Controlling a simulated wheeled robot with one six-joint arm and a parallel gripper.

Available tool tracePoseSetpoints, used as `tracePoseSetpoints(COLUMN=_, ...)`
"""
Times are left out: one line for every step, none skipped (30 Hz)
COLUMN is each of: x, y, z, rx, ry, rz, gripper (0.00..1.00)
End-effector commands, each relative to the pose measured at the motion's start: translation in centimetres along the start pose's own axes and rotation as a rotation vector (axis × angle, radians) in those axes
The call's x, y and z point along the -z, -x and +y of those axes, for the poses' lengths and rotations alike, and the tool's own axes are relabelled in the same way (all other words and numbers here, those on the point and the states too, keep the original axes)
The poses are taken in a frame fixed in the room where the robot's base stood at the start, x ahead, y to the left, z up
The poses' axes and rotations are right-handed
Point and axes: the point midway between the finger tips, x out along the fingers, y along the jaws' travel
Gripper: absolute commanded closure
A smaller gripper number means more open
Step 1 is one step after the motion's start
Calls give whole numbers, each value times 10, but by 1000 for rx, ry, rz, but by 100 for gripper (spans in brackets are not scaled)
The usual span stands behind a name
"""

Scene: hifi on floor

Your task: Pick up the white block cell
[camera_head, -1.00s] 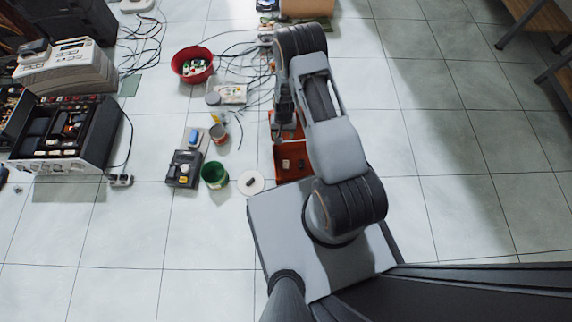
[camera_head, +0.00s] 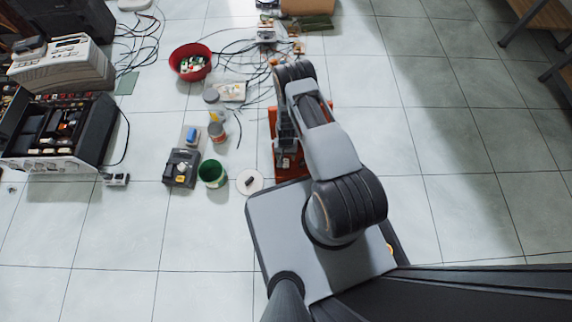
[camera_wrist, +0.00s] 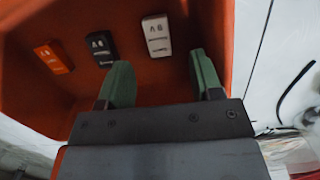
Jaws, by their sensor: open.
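The white block cell (camera_wrist: 157,36) lies at the far side of an orange bin (camera_wrist: 160,94), with dark markings on its face. A black block cell (camera_wrist: 101,48) and an orange block cell (camera_wrist: 54,57) lie to its left. My gripper (camera_wrist: 161,75) is open and empty, its two green fingers apart. In the wrist view the white block lies beyond the fingertips, roughly in line with the gap between them, and apart from them. In the head view the orange bin (camera_head: 294,174) is partly covered by my arm; the white block cannot be made out there.
The bin walls stand close around my gripper. Left of the bin are a white disc (camera_head: 250,181), a green cup (camera_head: 213,173) and a dark device (camera_head: 182,168). Cables and a red bowl (camera_head: 190,63) lie farther back.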

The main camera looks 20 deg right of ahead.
Motion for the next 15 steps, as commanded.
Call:
tracePoseSetpoints(x=0, y=-2, z=0, rx=0, ry=0, rz=0, gripper=40)
tracePoseSetpoints(x=0, y=-4, z=0, rx=0, ry=0, rz=0, gripper=40)
tracePoseSetpoints(x=0, y=-6, z=0, rx=0, ry=0, rz=0, gripper=40)
tracePoseSetpoints(x=0, y=-9, z=0, rx=0, ry=0, rz=0, gripper=40)
tracePoseSetpoints(x=0, y=-12, z=1, rx=0, ry=0, rz=0, gripper=40)
tracePoseSetpoints(x=0, y=-17, z=1, rx=0, ry=0, rz=0, gripper=40)
tracePoseSetpoints(x=0, y=-21, z=1, rx=0, ry=-1, rz=0, gripper=40)
tracePoseSetpoints(x=0, y=-26, z=2, rx=0, ry=-1, rz=0, gripper=40)
tracePoseSetpoints(x=-1, y=-32, z=2, rx=0, ry=0, rz=0, gripper=40)
tracePoseSetpoints(x=-1, y=-36, z=2, rx=0, ry=0, rz=-1, gripper=40)
tracePoseSetpoints(x=-1, y=-40, z=2, rx=0, ry=0, rz=-1, gripper=40)
tracePoseSetpoints(x=-1, y=-45, z=2, rx=0, ry=1, rz=0, gripper=40)
tracePoseSetpoints(x=-1, y=-48, z=2, rx=0, ry=1, rz=0, gripper=40)
tracePoseSetpoints(x=-1, y=-51, z=2, rx=0, ry=1, rz=0, gripper=40)
tracePoseSetpoints(x=-1, y=-52, z=2, rx=0, ry=1, rz=1, gripper=40)
